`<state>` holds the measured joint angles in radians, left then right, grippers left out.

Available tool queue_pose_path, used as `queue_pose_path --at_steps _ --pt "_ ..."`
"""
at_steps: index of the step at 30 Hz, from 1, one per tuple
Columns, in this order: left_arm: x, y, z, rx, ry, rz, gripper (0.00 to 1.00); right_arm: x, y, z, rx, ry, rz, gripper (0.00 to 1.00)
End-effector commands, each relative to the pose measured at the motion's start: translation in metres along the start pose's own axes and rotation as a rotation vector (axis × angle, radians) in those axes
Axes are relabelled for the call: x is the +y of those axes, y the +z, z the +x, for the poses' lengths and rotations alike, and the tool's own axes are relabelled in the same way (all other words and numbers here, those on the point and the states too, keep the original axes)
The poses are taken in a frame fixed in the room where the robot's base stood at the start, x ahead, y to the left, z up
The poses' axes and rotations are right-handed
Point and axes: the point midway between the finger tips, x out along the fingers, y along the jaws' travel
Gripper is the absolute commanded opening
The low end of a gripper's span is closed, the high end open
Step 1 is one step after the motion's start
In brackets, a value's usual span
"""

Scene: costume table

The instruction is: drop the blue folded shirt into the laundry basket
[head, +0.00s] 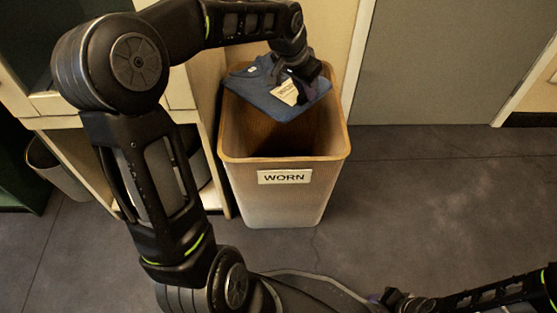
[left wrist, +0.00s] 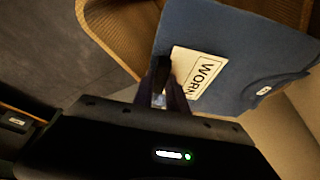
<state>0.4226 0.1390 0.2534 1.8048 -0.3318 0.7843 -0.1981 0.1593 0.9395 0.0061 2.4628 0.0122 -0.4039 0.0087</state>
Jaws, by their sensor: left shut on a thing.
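The blue folded shirt (head: 262,94) has a pale tag reading WORN. It is held over the back part of the open laundry basket (head: 284,187), a tall tan bin with a WORN label on its front. My left gripper (head: 297,84) is shut on the shirt near its tag. The left wrist view shows the fingers (left wrist: 166,88) at the edge of the shirt (left wrist: 235,45), with the basket rim (left wrist: 118,45) beyond. Whether the shirt touches the rim is unclear. The basket's inside is dark. My right gripper (head: 395,299) is at the bottom edge; its jaws are unclear.
A pale shelf unit (head: 205,130) stands close on the left of the basket. A smaller bin (head: 62,165) sits in its lower part. A grey door (head: 430,60) is behind on the right. The floor (head: 430,200) to the right of the basket is clear.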

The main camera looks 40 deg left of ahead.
Motion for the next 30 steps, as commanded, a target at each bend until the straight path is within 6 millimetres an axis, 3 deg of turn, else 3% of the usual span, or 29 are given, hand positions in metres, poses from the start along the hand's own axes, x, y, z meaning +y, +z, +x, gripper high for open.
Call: queue_pose_path --at_steps 8,9,18,26,30 --pt "0.000 0.000 0.000 0.001 0.000 0.000 0.00 0.000 0.000 0.000 0.001 0.000 0.000 0.36" --pt "0.000 0.000 0.000 0.001 0.000 0.000 0.20 0.000 0.000 0.000 0.001 0.000 0.000 0.36" --pt "0.000 0.000 0.001 0.000 0.000 0.000 0.43 0.000 0.000 0.000 0.001 0.000 0.000 0.36" --pt "0.000 0.000 -0.001 -0.001 0.000 -0.001 0.43 0.000 0.000 0.000 0.001 0.000 0.000 0.36" --pt "0.000 -0.001 -0.011 0.000 0.000 -0.001 0.43 -0.002 0.000 -0.006 -0.001 0.000 0.000 0.36"
